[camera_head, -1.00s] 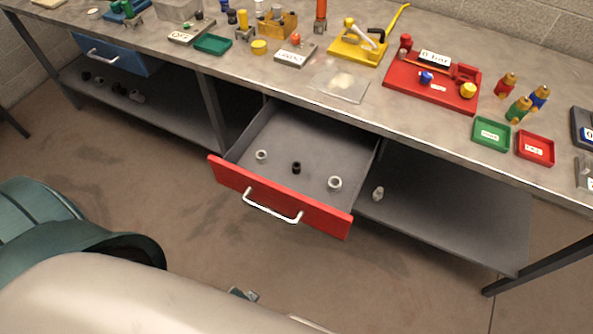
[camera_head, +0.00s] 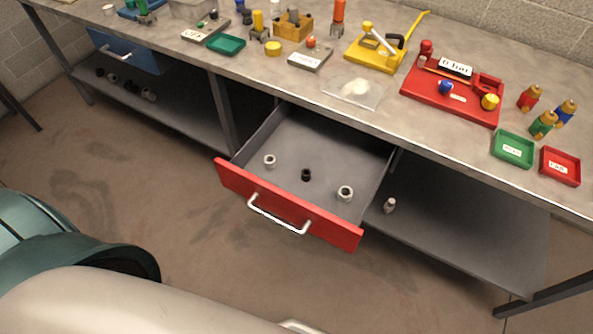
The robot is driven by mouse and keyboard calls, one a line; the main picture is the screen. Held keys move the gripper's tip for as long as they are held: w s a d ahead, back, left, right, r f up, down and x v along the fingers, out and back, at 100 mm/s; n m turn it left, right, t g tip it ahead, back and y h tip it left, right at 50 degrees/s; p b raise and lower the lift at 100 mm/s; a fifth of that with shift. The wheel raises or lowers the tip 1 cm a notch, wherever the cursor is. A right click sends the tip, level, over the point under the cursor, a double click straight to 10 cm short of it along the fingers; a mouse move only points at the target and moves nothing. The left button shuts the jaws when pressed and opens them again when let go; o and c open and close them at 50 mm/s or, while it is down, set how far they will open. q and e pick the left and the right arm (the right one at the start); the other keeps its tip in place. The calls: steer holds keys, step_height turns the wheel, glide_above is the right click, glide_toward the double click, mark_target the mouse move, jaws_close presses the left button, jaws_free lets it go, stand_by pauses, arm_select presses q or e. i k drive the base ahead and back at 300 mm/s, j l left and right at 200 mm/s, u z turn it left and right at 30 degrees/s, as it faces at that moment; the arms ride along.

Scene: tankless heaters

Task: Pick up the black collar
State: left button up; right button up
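The black collar (camera_head: 306,174) is a small dark ring or cylinder in the open red-fronted drawer (camera_head: 330,143). It sits on the grey drawer floor between two pale collars, one to its left (camera_head: 270,160) and one to its right (camera_head: 345,193). Other dark collar-like pieces (camera_head: 125,84) lie on the lower shelf at the far left. Neither gripper shows clearly in the head view. Pale and teal parts of my own body fill the lower left, apart from the drawer.
The drawer's white handle (camera_head: 278,214) faces me. The workbench top (camera_head: 300,82) above carries trays, a yellow clamp stand (camera_head: 376,58) and a red board (camera_head: 452,90). A small pale piece (camera_head: 389,205) stands on the lower shelf. Floor before the drawer is clear.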

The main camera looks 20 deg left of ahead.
mark_target(306, 173)
steer(key=i+u, duration=0.2)
steer(key=u, duration=0.2)
steer(key=i+l+u, duration=0.1)
steer(key=u, duration=0.25)
steer(key=i, duration=0.1)
